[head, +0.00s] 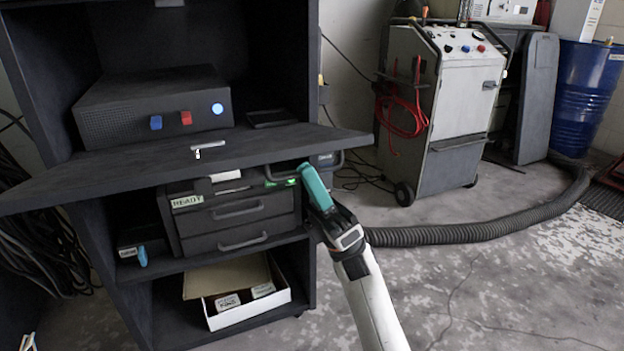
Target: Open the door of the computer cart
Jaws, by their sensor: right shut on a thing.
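The computer cart (309,70) is a dark open-fronted cabinet at the left. Its door (110,180) is a dark panel folded down and out, lying nearly level, with a small silver latch (208,147) on its upper face. A dark bar handle (342,160) shows under the door's front edge at the right. My right gripper (308,175), with teal fingers, comes up from below and is shut on this handle; the fingers hide part of it. My left gripper is not in view.
A dark computer box (155,110) with a blue light sits in the opened compartment. Below are a drawer unit (235,222) and an open white box (250,310). A grey wheeled machine (440,100) and a hose (480,230) are at the right.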

